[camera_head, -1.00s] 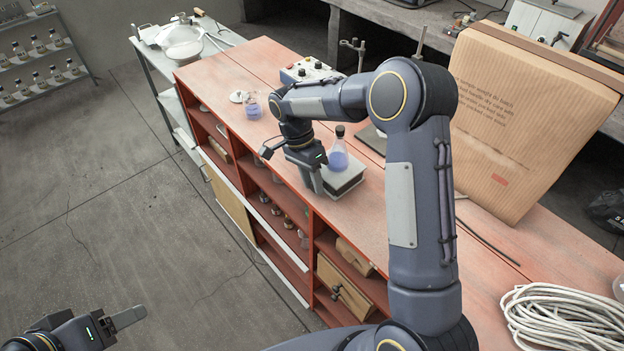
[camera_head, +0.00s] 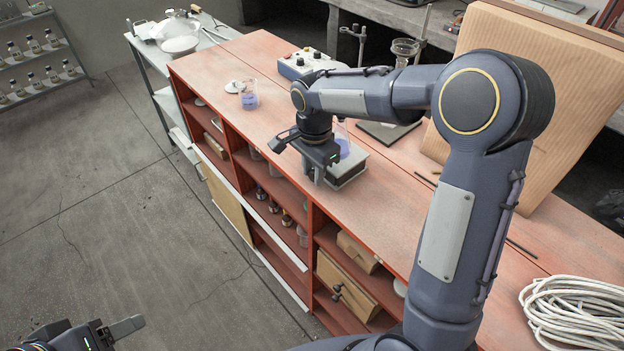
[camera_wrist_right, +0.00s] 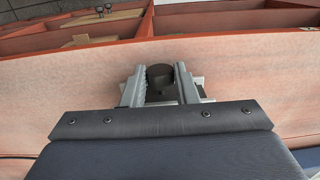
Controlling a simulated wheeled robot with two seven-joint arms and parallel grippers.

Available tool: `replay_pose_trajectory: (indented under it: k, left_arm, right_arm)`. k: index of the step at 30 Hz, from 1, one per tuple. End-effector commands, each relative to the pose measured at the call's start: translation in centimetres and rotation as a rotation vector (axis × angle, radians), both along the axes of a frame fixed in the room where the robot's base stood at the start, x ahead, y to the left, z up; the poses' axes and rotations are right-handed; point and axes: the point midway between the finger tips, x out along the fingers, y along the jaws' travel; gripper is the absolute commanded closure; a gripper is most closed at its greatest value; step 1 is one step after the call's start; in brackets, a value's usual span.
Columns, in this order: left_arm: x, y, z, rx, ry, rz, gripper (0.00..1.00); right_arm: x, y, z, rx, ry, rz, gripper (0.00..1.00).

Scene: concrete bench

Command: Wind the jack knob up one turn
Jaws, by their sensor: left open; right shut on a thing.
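The jack (camera_head: 348,171) is a small grey platform on the red bench top. A flask (camera_head: 342,143) with blue liquid stands on it, partly hidden behind my right wrist. My right gripper (camera_head: 317,174) points down at the jack's near left side. In the right wrist view, its two grey fingers are shut on the dark round jack knob (camera_wrist_right: 160,74), with part of the jack's light body (camera_wrist_right: 205,90) visible behind them. My left gripper (camera_head: 128,327) is open and empty over the floor at the bottom left, partly cut off by the frame.
A beaker of blue liquid (camera_head: 249,97) and a control box (camera_head: 305,64) stand farther along the bench. A large cardboard box (camera_head: 510,110) and coiled white rope (camera_head: 570,310) lie to the right. Open shelves (camera_head: 270,180) run below the bench's front edge.

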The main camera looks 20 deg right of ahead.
Motion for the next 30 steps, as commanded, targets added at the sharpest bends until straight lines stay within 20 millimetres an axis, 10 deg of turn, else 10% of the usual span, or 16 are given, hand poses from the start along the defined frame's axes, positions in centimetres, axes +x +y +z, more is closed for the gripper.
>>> replay_pose_trajectory:
  k: [10,29,30]
  left_arm:
    - [0.0,0.0,-4.2,0.000,0.000,0.000,0.39]
    - [0.0,0.0,-4.8,0.000,0.000,0.000,0.39]
    - [0.0,0.0,-4.8,0.000,0.000,0.000,0.39]
  right_arm:
    - [-0.4,-0.2,-0.3,0.063,-0.179,-0.001,0.96]
    - [-0.4,-0.3,0.0,0.079,-0.226,0.001,0.96]
    - [-0.4,-0.3,0.0,0.080,-0.225,0.001,0.68]
